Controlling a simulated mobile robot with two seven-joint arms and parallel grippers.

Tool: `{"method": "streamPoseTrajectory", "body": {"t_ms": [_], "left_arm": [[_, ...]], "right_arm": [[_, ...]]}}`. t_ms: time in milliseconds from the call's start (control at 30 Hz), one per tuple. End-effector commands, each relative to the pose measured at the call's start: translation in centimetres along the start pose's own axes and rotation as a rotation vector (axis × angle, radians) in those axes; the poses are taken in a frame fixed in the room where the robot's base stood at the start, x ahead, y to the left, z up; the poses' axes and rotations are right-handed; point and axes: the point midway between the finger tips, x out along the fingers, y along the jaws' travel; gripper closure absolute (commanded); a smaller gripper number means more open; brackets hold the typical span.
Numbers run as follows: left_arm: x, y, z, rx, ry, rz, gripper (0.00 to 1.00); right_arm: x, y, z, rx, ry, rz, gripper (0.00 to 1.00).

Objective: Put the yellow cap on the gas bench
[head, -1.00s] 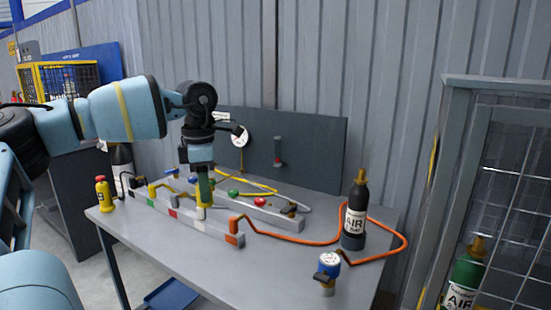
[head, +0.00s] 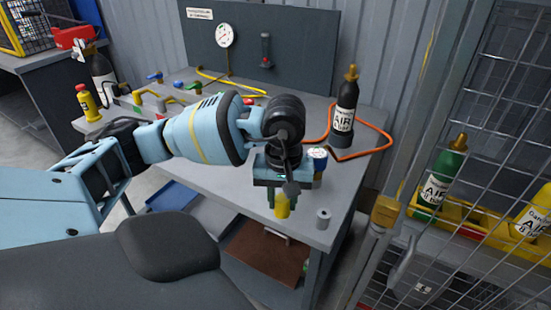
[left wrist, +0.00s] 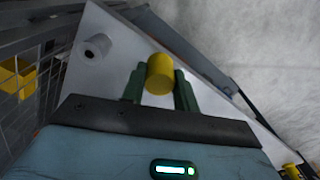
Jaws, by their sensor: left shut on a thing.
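The yellow cap (head: 282,207) is held between the fingers of my left gripper (head: 277,196). In the left wrist view the cap (left wrist: 160,74) sits between the two green fingers (left wrist: 159,90), which are shut on it. The gas bench (head: 342,180) is the grey table, and the cap is over its near right part. I cannot tell how large the gap is between the cap and the bench top. My right gripper is not in view.
A mesh cage (head: 480,120) stands at right.

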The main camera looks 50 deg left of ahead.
Motion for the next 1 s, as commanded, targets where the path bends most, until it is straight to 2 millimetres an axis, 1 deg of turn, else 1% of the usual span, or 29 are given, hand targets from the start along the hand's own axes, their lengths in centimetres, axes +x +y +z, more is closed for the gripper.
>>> {"method": "streamPoseTrajectory", "body": {"t_ms": [33,100,200,300,400,500,1000], "left_arm": [[-0.6,2.3,1.1,0.131,0.003,0.008,0.91],[-1.1,4.6,2.5,0.298,0.004,0.007,0.91],[-1.8,7.0,4.2,0.498,0.003,0.003,0.91],[-2.2,8.4,5.3,0.630,0.001,0.001,0.91],[-2.4,9.1,5.9,0.701,-0.001,0.001,0.91],[-2.5,9.3,6.2,0.727,-0.002,0.000,0.91],[-2.5,9.3,6.1,0.724,-0.003,0.001,0.91]], "right_arm": [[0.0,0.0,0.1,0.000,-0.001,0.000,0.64],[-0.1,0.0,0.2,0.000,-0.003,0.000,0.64],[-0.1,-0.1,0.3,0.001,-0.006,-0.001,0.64],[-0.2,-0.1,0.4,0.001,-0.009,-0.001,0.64],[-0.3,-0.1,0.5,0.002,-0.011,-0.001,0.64],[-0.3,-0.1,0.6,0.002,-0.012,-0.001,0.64],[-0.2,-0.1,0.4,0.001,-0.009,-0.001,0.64]]}}
